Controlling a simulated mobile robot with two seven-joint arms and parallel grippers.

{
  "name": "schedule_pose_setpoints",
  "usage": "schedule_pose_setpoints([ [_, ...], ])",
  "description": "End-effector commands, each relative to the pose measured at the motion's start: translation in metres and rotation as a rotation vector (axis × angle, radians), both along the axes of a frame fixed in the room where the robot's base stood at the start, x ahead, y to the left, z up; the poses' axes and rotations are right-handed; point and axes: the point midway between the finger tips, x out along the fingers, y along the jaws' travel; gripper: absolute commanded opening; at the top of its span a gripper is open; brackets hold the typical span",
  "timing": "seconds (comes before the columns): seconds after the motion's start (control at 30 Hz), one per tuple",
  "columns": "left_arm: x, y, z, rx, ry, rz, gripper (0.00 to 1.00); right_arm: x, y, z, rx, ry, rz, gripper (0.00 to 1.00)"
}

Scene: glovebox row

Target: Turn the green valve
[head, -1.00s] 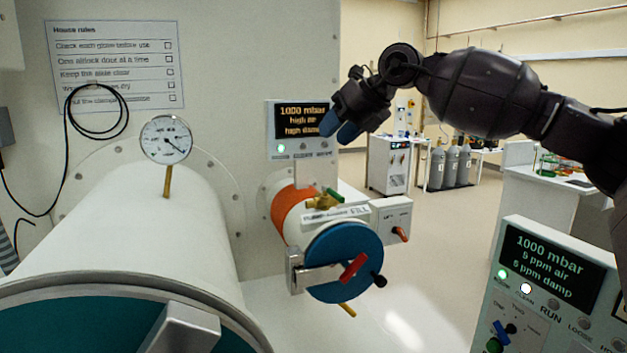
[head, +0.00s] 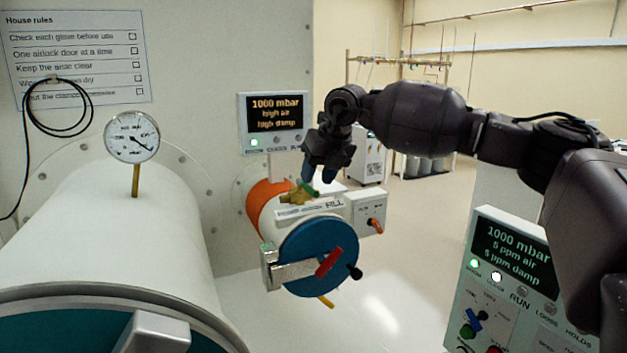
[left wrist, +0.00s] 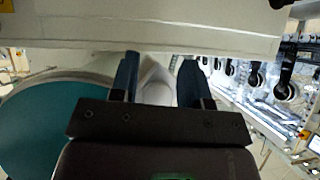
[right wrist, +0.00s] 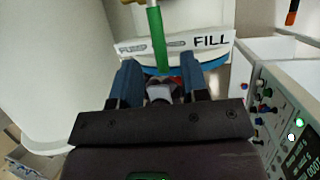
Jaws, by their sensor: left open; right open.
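The green valve handle (head: 309,189) sits on a brass valve body (head: 295,197) on top of the small airlock cylinder, above the PUMP/FILL label. My right gripper (head: 323,176) is open and points down just above and to the right of the handle. In the right wrist view the green lever (right wrist: 156,40) runs from the top towards the space between the open fingertips (right wrist: 160,74); I cannot tell whether they touch it. My left gripper (left wrist: 158,68) is open and empty in the left wrist view; it is not in the head view.
The airlock's blue round door (head: 318,250) carries a red handle. A display (head: 275,115) reads 1000 mbar, high air, high damp. A large white cylinder (head: 150,220) with a gauge (head: 132,137) fills the left. A control panel (head: 510,275) stands at lower right. Floor is open behind.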

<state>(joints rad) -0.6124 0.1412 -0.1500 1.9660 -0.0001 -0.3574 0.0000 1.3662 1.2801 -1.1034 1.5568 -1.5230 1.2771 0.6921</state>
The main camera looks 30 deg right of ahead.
Motion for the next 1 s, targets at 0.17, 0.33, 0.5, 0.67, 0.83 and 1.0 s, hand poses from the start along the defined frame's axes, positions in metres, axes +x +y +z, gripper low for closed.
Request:
schedule_pose_setpoints([
  [0.17,-0.001,0.0,0.003,-0.001,0.005,0.001,0.43,0.008,0.003,-0.017,-0.001,0.0,0.0,0.41],
  [0.33,-0.002,0.0,0.003,-0.001,0.007,0.001,0.43,0.011,0.004,-0.024,0.001,-0.001,0.0,0.41],
  [0.5,-0.002,0.0,0.002,-0.001,0.008,0.001,0.43,0.011,0.005,-0.026,0.001,-0.001,0.0,0.41],
  [0.67,-0.002,0.0,0.002,-0.001,0.008,0.001,0.43,0.011,0.005,-0.025,0.0,-0.001,0.001,0.32],
  [0.83,-0.003,0.0,0.002,-0.001,0.008,0.001,0.43,0.011,0.005,-0.025,0.0,-0.001,0.001,0.06],
  [1.0,-0.003,0.0,0.002,-0.001,0.008,0.001,0.43,0.011,0.004,-0.025,0.0,-0.001,0.001,0.0],
])
